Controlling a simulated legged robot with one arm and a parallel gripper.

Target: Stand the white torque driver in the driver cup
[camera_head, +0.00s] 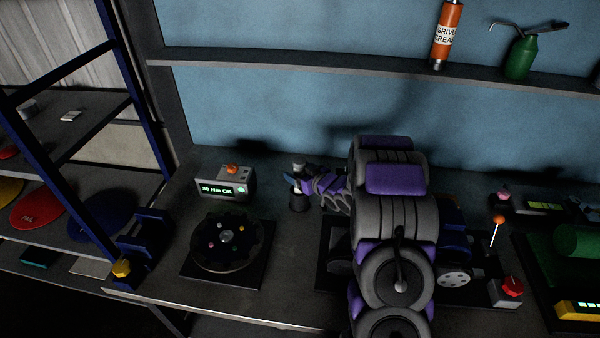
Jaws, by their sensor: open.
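Whether the fingers touch anything cannot be told. The driver's lower part is hidden.
A display box (226,183) with green text and a round dark fixture (227,240) stand to the left. A blue rack (145,110) is farther left. A shelf (330,62) with a grease tube (447,35) and green oil can (520,57) runs above. A red-knobbed box (507,291) sits right.

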